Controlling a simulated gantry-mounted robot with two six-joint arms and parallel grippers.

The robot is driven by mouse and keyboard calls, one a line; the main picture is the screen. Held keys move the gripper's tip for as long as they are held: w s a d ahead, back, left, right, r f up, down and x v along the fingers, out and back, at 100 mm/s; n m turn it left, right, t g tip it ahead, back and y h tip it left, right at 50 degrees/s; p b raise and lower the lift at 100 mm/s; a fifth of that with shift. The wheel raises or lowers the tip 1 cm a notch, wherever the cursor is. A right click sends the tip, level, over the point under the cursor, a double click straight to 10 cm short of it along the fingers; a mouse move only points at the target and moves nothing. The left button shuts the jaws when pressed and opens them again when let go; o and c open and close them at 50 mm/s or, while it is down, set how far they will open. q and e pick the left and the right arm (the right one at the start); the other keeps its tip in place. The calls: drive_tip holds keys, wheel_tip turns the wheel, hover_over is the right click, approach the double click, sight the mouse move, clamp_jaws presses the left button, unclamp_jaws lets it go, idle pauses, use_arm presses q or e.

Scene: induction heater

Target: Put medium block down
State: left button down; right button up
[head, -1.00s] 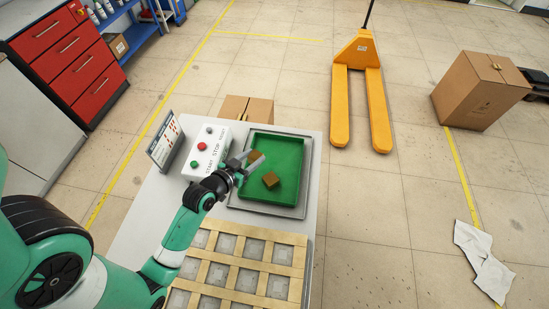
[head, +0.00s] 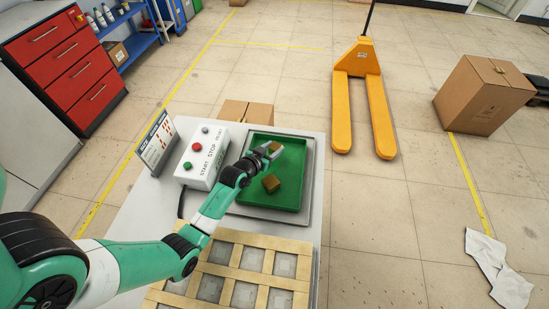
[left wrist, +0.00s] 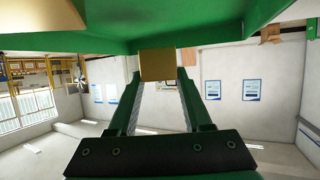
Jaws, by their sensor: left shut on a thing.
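My left gripper (head: 266,153) is shut on a small brown-gold block (head: 275,147) over the far end of the green tray (head: 291,199). In the left wrist view the held block (left wrist: 157,64) sits between the two fingertips, close to the green tray surface (left wrist: 85,42). I cannot tell whether it touches the tray. A second brown block (head: 271,184) lies in the tray, nearer to me than the held one. Which of them is the medium block cannot be told. My right gripper is not in view.
A white control box (head: 203,157) with green and red buttons and a sign panel (head: 157,143) stand left of the tray. A wooden grid (head: 236,272) with grey squares lies in front. A cardboard box (head: 246,112) stands behind the table.

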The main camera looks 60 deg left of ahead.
use_arm(q)
drive_tip(key=shift+w+a+f, duration=0.1)
drive_tip(key=shift+w+a, duration=0.05)
drive_tip(key=shift+w, duration=0.1)
drive_tip(key=shift+w+f+b, duration=0.1)
drive_tip(key=shift+f+b, duration=0.75)
drive_tip(key=shift+f, duration=0.85)
drive_tip(key=shift+a, duration=0.1)
drive_tip(key=shift+f, duration=0.15)
drive_tip(key=shift+c, duration=1.6)
unclamp_jaws()
drive_tip(key=shift+f, duration=0.1)
